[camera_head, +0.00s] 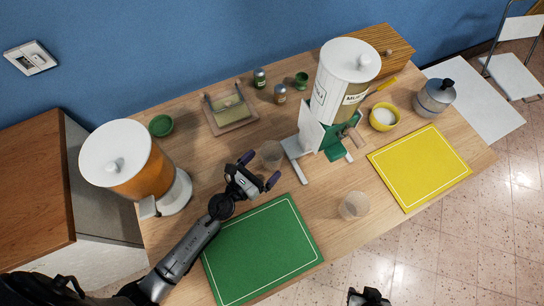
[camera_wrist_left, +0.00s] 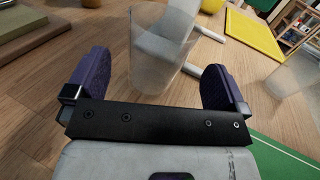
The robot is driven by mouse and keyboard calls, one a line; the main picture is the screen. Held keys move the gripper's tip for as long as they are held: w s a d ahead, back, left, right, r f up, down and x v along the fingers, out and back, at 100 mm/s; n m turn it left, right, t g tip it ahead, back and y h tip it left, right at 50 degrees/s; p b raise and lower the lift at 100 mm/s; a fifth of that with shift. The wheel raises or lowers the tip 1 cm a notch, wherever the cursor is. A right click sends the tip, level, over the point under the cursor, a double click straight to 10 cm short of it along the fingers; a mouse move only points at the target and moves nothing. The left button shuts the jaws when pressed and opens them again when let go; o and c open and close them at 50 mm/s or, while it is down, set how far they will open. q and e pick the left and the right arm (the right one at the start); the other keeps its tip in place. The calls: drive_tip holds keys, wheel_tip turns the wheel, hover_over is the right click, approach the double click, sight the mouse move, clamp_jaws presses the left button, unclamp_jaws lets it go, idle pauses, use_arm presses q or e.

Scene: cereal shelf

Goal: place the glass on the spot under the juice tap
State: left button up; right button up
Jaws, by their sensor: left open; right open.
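A clear glass (camera_head: 270,154) stands on the table just beyond my left gripper (camera_head: 259,169). The same glass (camera_wrist_left: 160,50) shows upright between the two open purple fingers in the left wrist view. Whether the fingers touch it I cannot tell. A second clear glass (camera_head: 354,206) stands to the right, between the green and yellow mats. The juice dispenser (camera_head: 158,165), orange with a white lid, stands at the left. Its tap (camera_head: 148,207) is at its lower front; the spot beneath is not clearly visible. My right gripper (camera_head: 369,296) is at the bottom edge, partly cut off, open and empty.
A green mat (camera_head: 262,252) lies in front of my left gripper. A muesli dispenser (camera_head: 345,80) stands at the back right, near a yellow bowl (camera_head: 384,116), a moka pot (camera_head: 435,97) and a yellow mat (camera_head: 420,167). A tray (camera_head: 230,108) and green bowl (camera_head: 161,125) are behind.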

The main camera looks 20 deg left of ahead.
sight(279, 149)
use_arm(q)
drive_tip(key=shift+x, duration=2.6)
drive_tip(key=shift+f, duration=0.15)
drive_tip(key=c, duration=1.1)
drive_tip(key=shift+c, duration=0.2)
drive_tip(key=shift+r, duration=0.2)
